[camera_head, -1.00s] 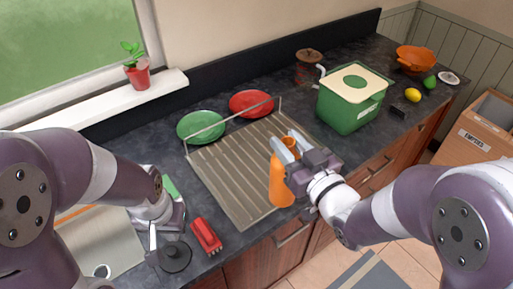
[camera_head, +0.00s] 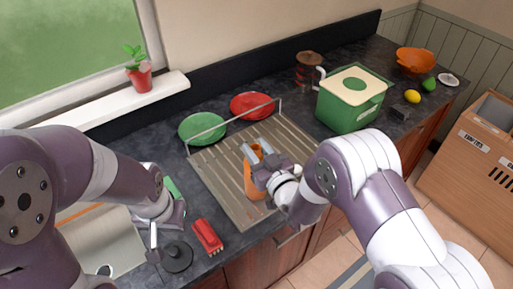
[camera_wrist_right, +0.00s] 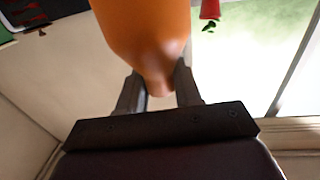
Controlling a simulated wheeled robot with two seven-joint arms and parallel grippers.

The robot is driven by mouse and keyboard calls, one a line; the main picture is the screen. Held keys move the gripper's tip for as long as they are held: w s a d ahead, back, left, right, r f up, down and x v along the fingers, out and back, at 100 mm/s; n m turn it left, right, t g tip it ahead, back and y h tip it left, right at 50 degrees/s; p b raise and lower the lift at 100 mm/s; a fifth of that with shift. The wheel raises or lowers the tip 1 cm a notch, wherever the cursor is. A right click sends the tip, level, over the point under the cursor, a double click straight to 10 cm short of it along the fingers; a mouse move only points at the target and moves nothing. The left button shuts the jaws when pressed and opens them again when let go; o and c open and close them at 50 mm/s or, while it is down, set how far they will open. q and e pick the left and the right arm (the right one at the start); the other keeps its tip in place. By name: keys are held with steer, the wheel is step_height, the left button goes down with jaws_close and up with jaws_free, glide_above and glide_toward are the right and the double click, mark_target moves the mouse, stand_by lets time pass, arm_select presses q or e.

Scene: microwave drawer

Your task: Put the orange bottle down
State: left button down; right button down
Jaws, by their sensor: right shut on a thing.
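The orange bottle (camera_head: 251,187) is over the ribbed drying rack (camera_head: 222,176), partly hidden behind my right gripper (camera_head: 258,153). My right gripper is shut on it near its upper end. The right wrist view shows the bottle (camera_wrist_right: 143,28) between the two fingers (camera_wrist_right: 160,88). The bottle looks about upright in the head view. I cannot tell whether its base touches the rack. My left gripper (camera_head: 168,232) is low over the counter beside the sink, and its fingers do not show clearly.
A red brush (camera_head: 207,237) lies near the counter's front edge, beside a black round thing (camera_head: 177,257). Green (camera_head: 203,128) and red (camera_head: 252,106) plates stand behind the rack. A green bin (camera_head: 350,100) stands to its right. Much of the rack is bare.

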steer(key=shift+f, duration=0.15)
steer(key=c, duration=0.8)
jaws_free()
